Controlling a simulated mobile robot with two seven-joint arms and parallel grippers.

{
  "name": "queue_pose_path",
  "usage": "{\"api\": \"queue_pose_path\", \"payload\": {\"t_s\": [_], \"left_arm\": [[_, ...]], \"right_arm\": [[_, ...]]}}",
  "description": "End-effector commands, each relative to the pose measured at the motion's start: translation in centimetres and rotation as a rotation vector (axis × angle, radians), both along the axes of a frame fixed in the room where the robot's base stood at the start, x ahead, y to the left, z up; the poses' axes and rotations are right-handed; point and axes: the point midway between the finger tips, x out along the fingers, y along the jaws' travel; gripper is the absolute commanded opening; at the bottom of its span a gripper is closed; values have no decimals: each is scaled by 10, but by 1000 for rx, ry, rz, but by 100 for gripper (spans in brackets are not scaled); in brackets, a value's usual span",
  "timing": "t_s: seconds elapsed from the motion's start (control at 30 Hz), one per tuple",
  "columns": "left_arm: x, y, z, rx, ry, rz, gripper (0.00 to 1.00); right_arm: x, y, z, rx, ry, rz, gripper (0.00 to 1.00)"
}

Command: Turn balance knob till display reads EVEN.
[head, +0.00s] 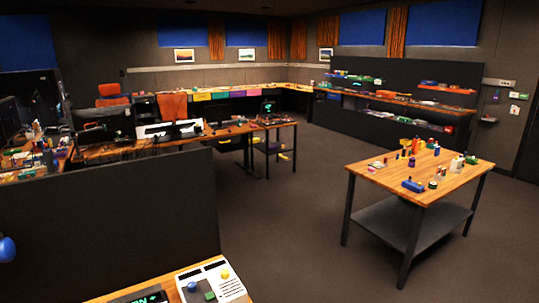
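A cream panel (213,281) sits on a wooden bench top at the bottom edge and is cut off by the frame. I cannot tell which of these is the balance knob. A dark display (150,299) with bright green characters lies left of the panel. Its lower part is cut off, so I cannot read it surely. Neither gripper shows in the head view.
A dark partition (110,225) stands behind the bench at left. A blue rounded object (7,248) shows at the left edge; I cannot tell what it is. A wooden table (440,172) with small bottles and tools stands at right. Open carpet (280,220) lies between.

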Motion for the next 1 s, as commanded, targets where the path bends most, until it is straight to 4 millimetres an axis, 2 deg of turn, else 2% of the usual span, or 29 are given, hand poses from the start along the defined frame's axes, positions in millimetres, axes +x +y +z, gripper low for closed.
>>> {"api": "queue_pose_path", "payload": {"t_s": [1.0], "left_arm": [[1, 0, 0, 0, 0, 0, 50]], "right_arm": [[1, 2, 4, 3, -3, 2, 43]]}}
